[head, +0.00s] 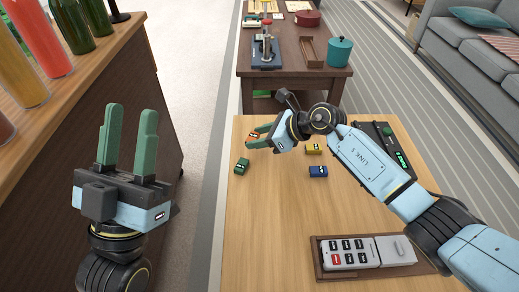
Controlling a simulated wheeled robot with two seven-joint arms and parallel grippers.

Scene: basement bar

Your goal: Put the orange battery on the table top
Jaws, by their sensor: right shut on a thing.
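The orange battery (254,134) shows only partly at the fingertips of my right gripper (257,138). That gripper is shut on it over the far left part of the light wooden table top (270,220). I cannot tell whether the battery touches the table. My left gripper (130,115) is open and empty, fingers pointing up, left of the table beside the bar counter.
A green battery (242,166), a yellow battery (314,149) and a blue battery (318,171) lie on the table. A remote (348,253) lies in a brown tray (322,273) at the front. A dark table (300,62) stands behind. The table's left middle is clear.

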